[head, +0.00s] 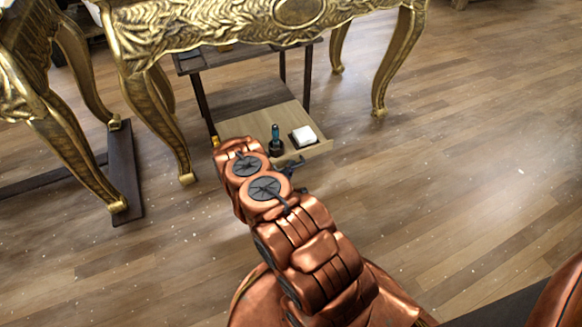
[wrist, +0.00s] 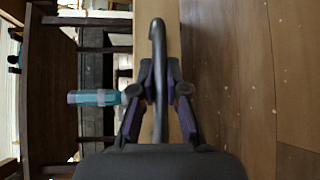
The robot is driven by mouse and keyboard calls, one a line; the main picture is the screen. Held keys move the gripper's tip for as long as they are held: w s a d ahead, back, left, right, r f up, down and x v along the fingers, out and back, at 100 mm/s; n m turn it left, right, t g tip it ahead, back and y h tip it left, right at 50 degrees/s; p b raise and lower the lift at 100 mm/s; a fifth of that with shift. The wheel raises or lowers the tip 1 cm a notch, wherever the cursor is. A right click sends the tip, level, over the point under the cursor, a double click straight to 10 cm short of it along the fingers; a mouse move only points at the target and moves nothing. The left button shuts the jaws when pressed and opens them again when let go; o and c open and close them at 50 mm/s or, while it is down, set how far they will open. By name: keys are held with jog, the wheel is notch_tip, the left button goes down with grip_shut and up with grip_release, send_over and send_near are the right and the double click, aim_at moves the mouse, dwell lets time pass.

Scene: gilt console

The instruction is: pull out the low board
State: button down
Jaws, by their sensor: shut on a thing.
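The low board (head: 258,108) is a pale wooden board, low in a dark-framed stand under the gilt console. It sticks out at the front, toward me. In the wrist view its pale front edge (wrist: 173,32) runs up the picture, behind my gripper. My gripper (head: 292,167) is at the board's front edge in the head view, partly hidden by my arm. In the wrist view my gripper (wrist: 160,88) is shut on a dark curved bar (wrist: 157,45) that looks like the board's handle. How the bar joins the board is hidden.
A teal bottle with a dark base (head: 276,138) and a white block (head: 303,136) stand on the board's front part. A small yellow thing (head: 215,141) shows at its left. Gilt console legs (head: 160,120) stand left and right (head: 392,65). Wooden floor is open at right.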

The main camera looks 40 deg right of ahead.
jog(key=c, duration=1.2)
grip_release()
jog(key=shift+v, duration=6)
